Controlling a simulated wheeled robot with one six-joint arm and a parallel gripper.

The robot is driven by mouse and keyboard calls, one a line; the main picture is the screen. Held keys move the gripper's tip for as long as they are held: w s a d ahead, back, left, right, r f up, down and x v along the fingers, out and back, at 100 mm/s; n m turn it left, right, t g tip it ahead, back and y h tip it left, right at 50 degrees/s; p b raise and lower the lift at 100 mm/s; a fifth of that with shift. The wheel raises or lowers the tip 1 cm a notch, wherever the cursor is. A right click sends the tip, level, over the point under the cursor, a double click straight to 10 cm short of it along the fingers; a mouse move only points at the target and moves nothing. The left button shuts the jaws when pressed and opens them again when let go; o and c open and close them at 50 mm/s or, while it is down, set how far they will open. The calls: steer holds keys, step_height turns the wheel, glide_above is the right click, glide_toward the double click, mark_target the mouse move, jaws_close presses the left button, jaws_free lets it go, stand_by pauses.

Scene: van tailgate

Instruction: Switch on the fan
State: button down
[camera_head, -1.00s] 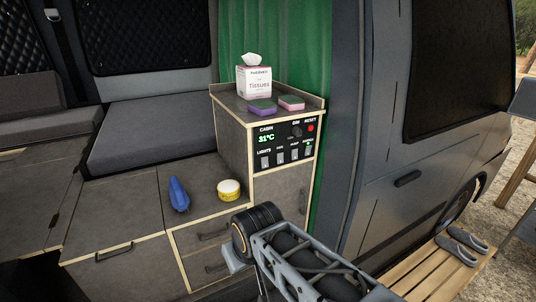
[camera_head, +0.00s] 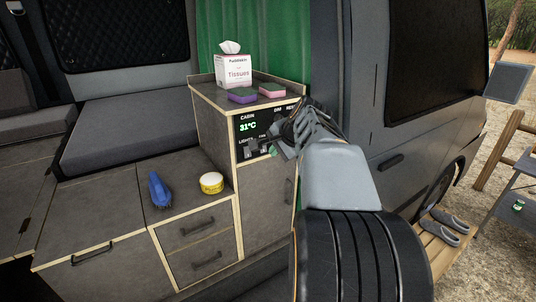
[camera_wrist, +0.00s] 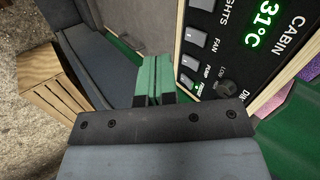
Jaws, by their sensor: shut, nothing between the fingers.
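The black control panel (camera_head: 247,127) on the cabinet front reads 31°C in green. It also shows tilted in the wrist view (camera_wrist: 262,62), with a column of pale rocker switches. The fan switch (camera_wrist: 195,37) sits beside its FAN label, between the lights switch (camera_wrist: 204,4) and the pump switch (camera_wrist: 189,62). A small green light glows by the lowest switch (camera_wrist: 187,82). My gripper (camera_wrist: 153,60) is shut and empty, its green fingers left of the switches and apart from the fan switch. In the head view my gripper and arm hide the panel's right part.
A tissue box (camera_head: 233,72), a purple sponge (camera_head: 242,96) and a pink sponge (camera_head: 271,90) stand on the cabinet top. A blue brush (camera_head: 159,190) and a yellow-and-white tub (camera_head: 211,183) sit on the lower counter. The van's door side (camera_head: 405,150) is close on the right.

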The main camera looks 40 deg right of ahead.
steer(key=d+m, duration=0.1)
steer(key=d, duration=0.1)
steer(key=d+r+m, duration=0.1)
steer(key=d, duration=0.1)
steer(key=shift+w+t, duration=0.1)
steer(key=shift+t, duration=0.3)
steer(key=shift+w+d+r+p+x, duration=0.1)
steer(key=shift+w+r+p+x, duration=0.3)
steer(key=shift+x, duration=1.8)
steer(key=shift+w+d+r+p+x, duration=0.15)
steer(key=shift+p+x, duration=0.5)
steer(key=shift+x, duration=1.5)
steer(key=shift+w+r+p+x, duration=0.35)
steer(key=shift+p+x, duration=0.15)
steer(key=shift+x, duration=1.7)
steer(key=shift+f, duration=0.15)
